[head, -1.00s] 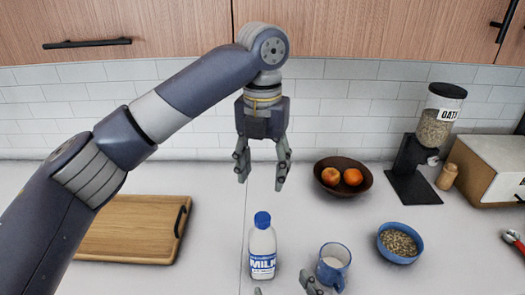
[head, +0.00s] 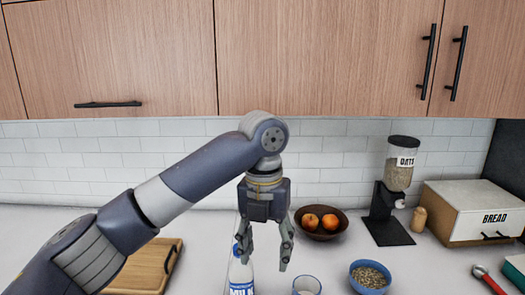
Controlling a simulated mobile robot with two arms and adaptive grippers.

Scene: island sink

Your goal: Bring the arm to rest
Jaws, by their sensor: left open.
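My left gripper (head: 264,262) hangs from the left arm with its fingers pointing down. It is open and empty, with a clear gap between the two fingers. Its left finger overlaps the milk bottle (head: 240,280) in the picture; I cannot tell whether they touch. The bottle has a blue cap and its lower part is cut off by the frame's bottom edge. My right gripper is not in view.
A blue mug (head: 307,286) and a blue bowl of grain (head: 370,276) stand to the right. Behind are a fruit bowl (head: 321,233), an oats dispenser (head: 396,190) and a bread box (head: 472,212). A cutting board (head: 145,268) lies left, partly behind my arm.

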